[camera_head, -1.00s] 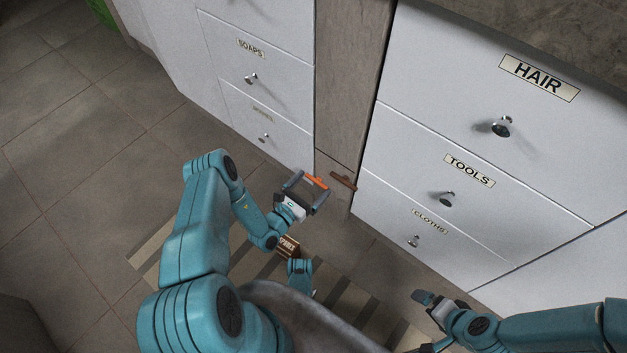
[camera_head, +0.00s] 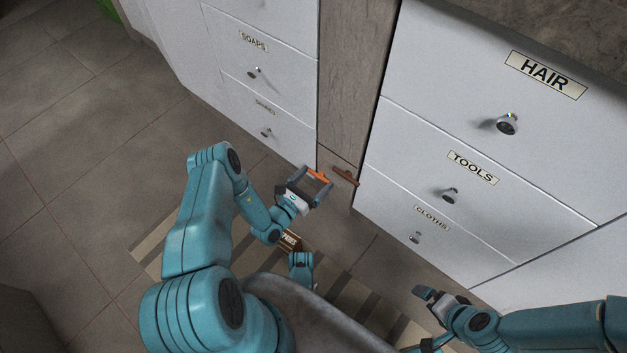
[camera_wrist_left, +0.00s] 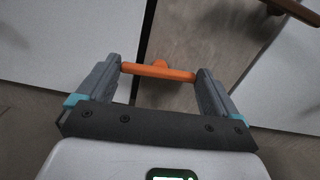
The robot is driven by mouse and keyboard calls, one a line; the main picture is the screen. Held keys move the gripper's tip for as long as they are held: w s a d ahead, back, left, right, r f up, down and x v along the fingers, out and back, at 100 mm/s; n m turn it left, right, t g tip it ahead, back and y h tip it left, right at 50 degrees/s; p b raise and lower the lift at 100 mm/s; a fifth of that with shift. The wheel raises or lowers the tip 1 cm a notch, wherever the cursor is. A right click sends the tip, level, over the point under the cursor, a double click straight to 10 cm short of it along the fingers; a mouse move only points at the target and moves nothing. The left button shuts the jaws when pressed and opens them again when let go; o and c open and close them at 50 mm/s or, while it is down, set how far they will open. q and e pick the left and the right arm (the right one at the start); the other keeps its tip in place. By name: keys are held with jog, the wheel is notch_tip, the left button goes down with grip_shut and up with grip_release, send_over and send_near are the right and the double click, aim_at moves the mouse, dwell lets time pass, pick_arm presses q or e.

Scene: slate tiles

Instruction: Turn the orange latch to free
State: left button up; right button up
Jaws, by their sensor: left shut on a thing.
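The orange latch (camera_head: 317,175) is a short bar low on the narrow wooden panel between the two white drawer stacks. In the left wrist view the orange latch (camera_wrist_left: 158,72) lies crosswise between the fingertips, with a small stub behind its middle. My left gripper (camera_head: 316,179) is shut on it, one finger at each end of the bar. The gripper also shows in the left wrist view (camera_wrist_left: 159,76). My right gripper (camera_head: 432,296) is low at the right, away from the latch; its finger gap is unclear.
A dark brown bar (camera_head: 345,176) sits just right of the latch. White drawers labelled TOOLS (camera_head: 473,167), CLOTHS (camera_head: 431,217) and HAIR (camera_head: 545,75) have protruding knobs. A brown labelled box (camera_head: 291,240) is below my left gripper. Tiled floor is open at left.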

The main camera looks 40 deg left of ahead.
pick_arm(q)
jog(key=shift+a+f+n, duration=0.1)
jog(key=shift+a+n, duration=0.05)
jog(key=shift+n, duration=4.1)
jog(key=shift+a+f+n, duration=0.1)
jog(key=shift+n, duration=4.15)
jog(key=o, duration=0.7)
jog(key=s+a+p, duration=0.1)
jog(key=s, duration=1.5)
jog(key=shift+s+p, duration=0.15)
jog(key=shift+p, duration=0.15)
pick_arm(e)
jog(key=shift+s+a+r+g, duration=0.1)
jog(key=shift+s+r+g, duration=0.2)
jog(key=shift+s+r, duration=0.4)
pick_arm(q)
jog(key=shift+a, duration=0.1)
pick_arm(e)
jog(key=shift+w+r, duration=0.1)
